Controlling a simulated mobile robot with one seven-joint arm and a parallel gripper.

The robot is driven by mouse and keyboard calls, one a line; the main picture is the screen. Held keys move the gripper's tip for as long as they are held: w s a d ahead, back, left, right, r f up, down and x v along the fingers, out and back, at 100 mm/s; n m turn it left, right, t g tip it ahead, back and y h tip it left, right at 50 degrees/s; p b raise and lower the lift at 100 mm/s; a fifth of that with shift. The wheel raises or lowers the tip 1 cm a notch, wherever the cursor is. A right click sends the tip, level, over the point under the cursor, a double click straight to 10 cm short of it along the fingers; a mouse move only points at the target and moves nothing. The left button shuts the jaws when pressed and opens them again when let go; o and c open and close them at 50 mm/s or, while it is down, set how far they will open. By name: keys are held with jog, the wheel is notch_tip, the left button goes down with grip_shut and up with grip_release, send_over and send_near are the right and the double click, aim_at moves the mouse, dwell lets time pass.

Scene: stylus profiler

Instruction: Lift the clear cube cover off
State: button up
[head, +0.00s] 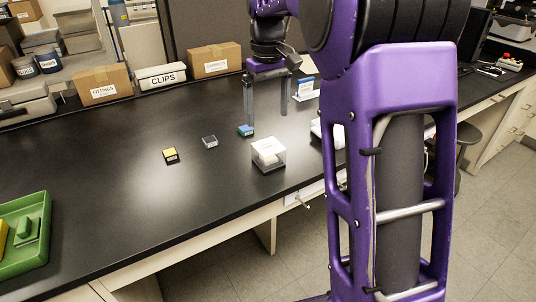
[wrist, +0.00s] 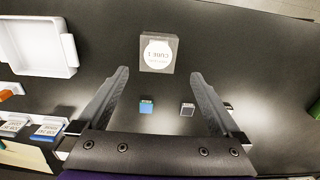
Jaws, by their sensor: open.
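The clear cube cover (head: 268,154) stands upright on the black bench near its front edge, with something white inside it. In the wrist view the cover (wrist: 158,53) shows from above, with a round white label and lettering inside, ahead of the fingertips. My gripper (head: 266,120) points down over the bench, behind and above the cover in the head view. In the wrist view my gripper (wrist: 159,74) is open and empty, with its fingers spread wider than the cover. The fingers look apart from the cover; their exact height is hard to judge.
Small blue (head: 246,131), grey (head: 210,142) and yellow (head: 171,155) blocks lie left of the cover. A white tray (wrist: 38,45) sits to one side in the wrist view. A green tray (head: 22,240) is at front left. Boxes and a CLIPS bin (head: 161,77) line the back.

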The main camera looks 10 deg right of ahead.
aim_at(269, 146)
notch_tip(269, 146, down, 11)
jog(key=shift+w+d+f+b, duration=0.15)
jog(key=shift+f+b, duration=0.05)
jog(key=shift+b, duration=0.9)
jog(key=c, duration=1.1)
notch_tip(269, 146, up, 10)
jog(key=shift+r+p, duration=0.1)
jog(key=shift+p, duration=1)
